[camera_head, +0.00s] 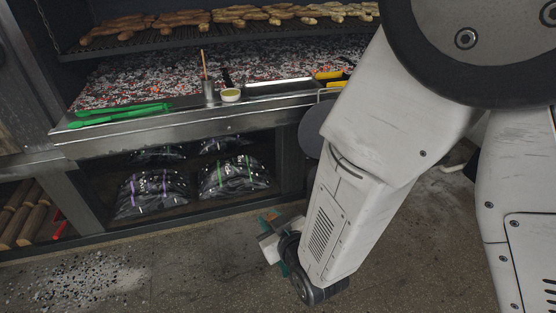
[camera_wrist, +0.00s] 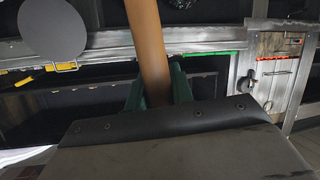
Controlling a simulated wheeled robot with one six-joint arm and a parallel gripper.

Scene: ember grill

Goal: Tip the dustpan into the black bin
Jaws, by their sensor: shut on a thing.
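My gripper (camera_wrist: 158,90) has green fingers, shut around a round wooden handle (camera_wrist: 150,40) in the wrist view. A wide dark grey pan with a black riveted edge, the dustpan (camera_wrist: 185,150), fills the bottom of that view by the handle. Whether anything lies in it cannot be told. In the head view my gripper (camera_head: 272,242) is low over the floor, in front of the grill's lower shelf and partly hidden by my arm. The pan does not show clearly there. I cannot make out the black bin in either view.
Bags (camera_head: 235,177) lie on the shelf below. A grey disc (camera_head: 315,127) hangs by the ledge. Pale debris (camera_head: 75,285) covers the left floor.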

